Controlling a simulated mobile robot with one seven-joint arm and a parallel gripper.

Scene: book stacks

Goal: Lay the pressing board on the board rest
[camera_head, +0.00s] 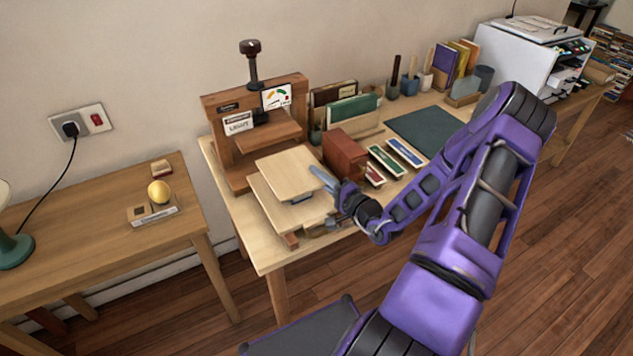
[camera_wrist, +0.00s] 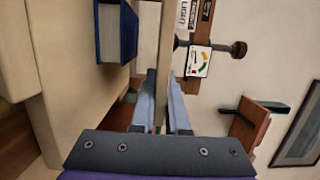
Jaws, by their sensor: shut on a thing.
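The pressing board (camera_head: 287,172) is a pale, flat wooden board, held roughly level above the near left end of the work table. My gripper (camera_head: 326,180) is shut on its right edge. The wrist view shows my two fingers (camera_wrist: 164,95) on either side of the board's edge (camera_wrist: 165,45). A blue book (camera_wrist: 117,32) is below the held board, with a gap between them in the wrist view. A second pale board (camera_head: 270,208) lies under the book, above red-brown supports (camera_head: 291,240). I cannot tell which piece is the board rest.
A wooden book press (camera_head: 215,112) with a dial card (camera_head: 276,96) and a "LIGHT" sign (camera_head: 238,123) stands just behind. A red-brown box (camera_head: 345,153) and several small books are to the right. A dark green mat (camera_head: 425,132) lies farther right. A side table (camera_head: 90,225) stands left.

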